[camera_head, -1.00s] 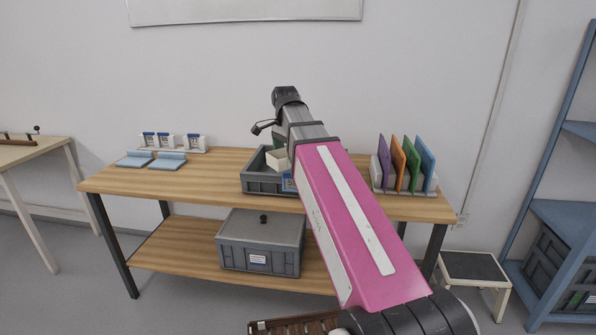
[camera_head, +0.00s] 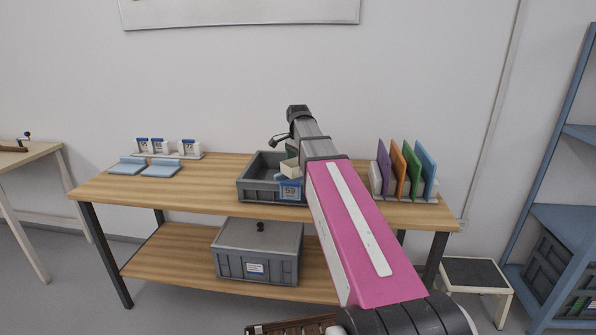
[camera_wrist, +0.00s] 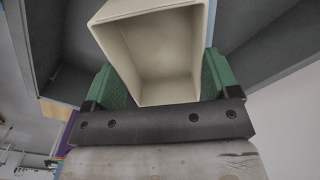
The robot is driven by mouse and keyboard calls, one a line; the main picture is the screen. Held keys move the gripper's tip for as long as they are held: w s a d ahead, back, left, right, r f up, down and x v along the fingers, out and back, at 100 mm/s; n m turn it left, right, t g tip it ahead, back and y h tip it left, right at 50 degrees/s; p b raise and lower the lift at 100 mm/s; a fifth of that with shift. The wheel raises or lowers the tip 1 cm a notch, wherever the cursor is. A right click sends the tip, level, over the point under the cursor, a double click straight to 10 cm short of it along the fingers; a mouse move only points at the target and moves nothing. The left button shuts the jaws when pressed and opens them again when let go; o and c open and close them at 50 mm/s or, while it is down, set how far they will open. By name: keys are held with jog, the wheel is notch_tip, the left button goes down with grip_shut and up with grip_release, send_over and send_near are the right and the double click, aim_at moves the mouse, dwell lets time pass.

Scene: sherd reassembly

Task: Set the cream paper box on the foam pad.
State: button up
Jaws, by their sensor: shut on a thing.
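The cream paper box (camera_head: 290,170) is at the right part of the grey open bin on the table, at or just above its rim. In the wrist view the box (camera_wrist: 160,75) is open toward the camera, between green fingers. My gripper (camera_wrist: 160,85) is shut on it, with a finger on each side. In the head view my arm covers most of the gripper. Two light blue pads (camera_head: 127,166) (camera_head: 161,169), which look like foam, lie flat and empty on the left of the table.
The grey bin (camera_head: 254,190) bears a blue "59" tag (camera_head: 290,189). Numbered white cards (camera_head: 188,147) stand behind the pads. Coloured panels (camera_head: 410,168) stand in a rack at the right. A lidded grey crate (camera_head: 257,265) sits on the lower shelf. Table between pads and bin is clear.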

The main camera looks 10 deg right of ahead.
jog(key=shift+f, duration=2.05)
jog(key=shift+f, duration=0.1)
jog(key=o, duration=0.8)
jog(key=shift+o, duration=0.2)
notch_tip(320, 180, up, 12)
